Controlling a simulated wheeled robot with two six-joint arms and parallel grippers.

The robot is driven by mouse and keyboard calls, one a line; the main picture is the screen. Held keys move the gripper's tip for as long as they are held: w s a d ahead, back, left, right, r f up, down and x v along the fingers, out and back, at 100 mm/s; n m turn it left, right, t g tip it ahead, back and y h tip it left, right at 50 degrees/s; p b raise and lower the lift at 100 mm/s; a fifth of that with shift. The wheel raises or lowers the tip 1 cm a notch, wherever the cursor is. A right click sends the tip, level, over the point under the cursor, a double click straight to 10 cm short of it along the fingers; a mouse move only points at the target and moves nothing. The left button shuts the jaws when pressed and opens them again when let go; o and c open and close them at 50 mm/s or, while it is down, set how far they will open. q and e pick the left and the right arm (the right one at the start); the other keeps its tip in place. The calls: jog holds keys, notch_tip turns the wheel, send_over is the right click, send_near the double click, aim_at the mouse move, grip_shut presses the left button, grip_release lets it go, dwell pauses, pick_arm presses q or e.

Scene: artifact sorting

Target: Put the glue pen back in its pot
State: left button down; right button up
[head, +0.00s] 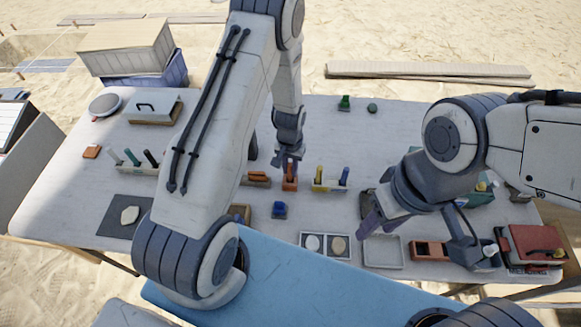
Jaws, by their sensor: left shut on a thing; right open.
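My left gripper (289,167) points down near the middle of the table, shut on the upper part of a small upright orange glue pen (290,173). Right below it is a squat orange-brown pot (289,186). The pen's lower end is at the pot; the fingers hide part of it, and I cannot tell how deep it sits. My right gripper (369,222) is open and tilted down to the left, above the area behind the white tray, apart from the pot.
A rack (328,187) with a yellow and a blue pen stands close right of the pot. A brown brush-like thing (257,178) lies close left. A blue block (279,210), a two-part tray (325,255) and a white tray (384,263) are nearer. The table's back middle is mostly clear.

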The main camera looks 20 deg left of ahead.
pick_arm(q)
jog(key=shift+f, duration=0.1)
jog(key=c, duration=1.2)
grip_release()
jog(key=shift+f, duration=0.1)
jog(key=o, duration=0.4)
jog(key=shift+o, duration=0.2)
